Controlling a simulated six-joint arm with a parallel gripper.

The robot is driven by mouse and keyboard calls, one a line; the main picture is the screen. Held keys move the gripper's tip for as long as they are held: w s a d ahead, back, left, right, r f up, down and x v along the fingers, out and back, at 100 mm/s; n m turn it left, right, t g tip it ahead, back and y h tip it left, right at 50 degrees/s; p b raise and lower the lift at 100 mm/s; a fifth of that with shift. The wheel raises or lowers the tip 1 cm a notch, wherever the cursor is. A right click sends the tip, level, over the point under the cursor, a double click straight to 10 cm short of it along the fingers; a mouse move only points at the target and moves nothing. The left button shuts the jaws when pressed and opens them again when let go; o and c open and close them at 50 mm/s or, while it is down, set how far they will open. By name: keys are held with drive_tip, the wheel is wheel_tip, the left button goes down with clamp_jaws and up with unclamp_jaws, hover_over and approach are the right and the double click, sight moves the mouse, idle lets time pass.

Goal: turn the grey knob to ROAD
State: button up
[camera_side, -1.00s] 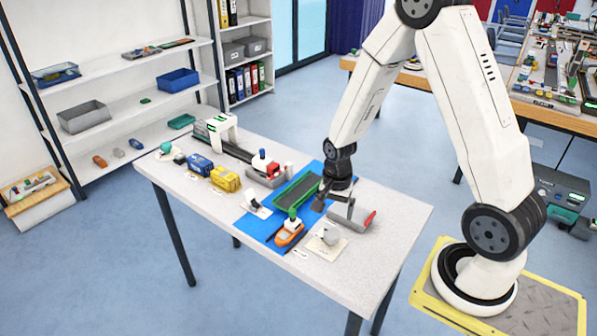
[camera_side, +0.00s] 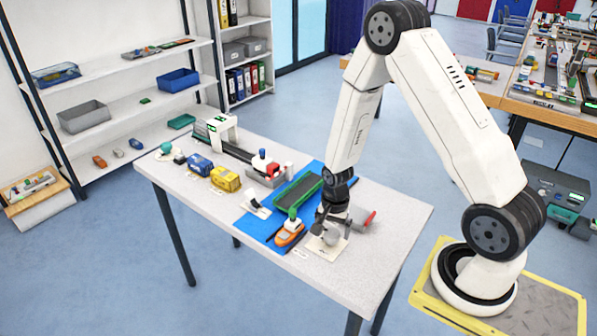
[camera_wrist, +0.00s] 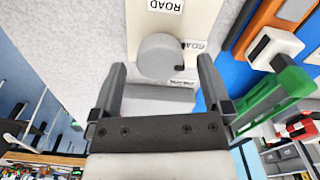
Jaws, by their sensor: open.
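The grey knob (camera_wrist: 159,56) sits on a cream plate (camera_wrist: 143,22) and shows between my fingers in the wrist view. The ROAD label (camera_wrist: 170,5) is at the top of that plate. Two more labels are at the knob's right and lower right, partly hidden. A small dark mark is on the knob's lower right side, pointing away from ROAD. My gripper (camera_wrist: 161,68) is open, with one finger on each side of the knob and a gap on both sides. In the side view my gripper (camera_side: 331,222) is low over the knob (camera_side: 330,239), partly covering it.
An orange boat (camera_side: 290,234) and a green-edged tray (camera_side: 297,190) lie on the blue mat (camera_side: 253,228) to the left. The table's front right is clear.

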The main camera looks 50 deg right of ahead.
drive_tip(key=shift+f, duration=0.45)
drive_tip(key=c, duration=1.3)
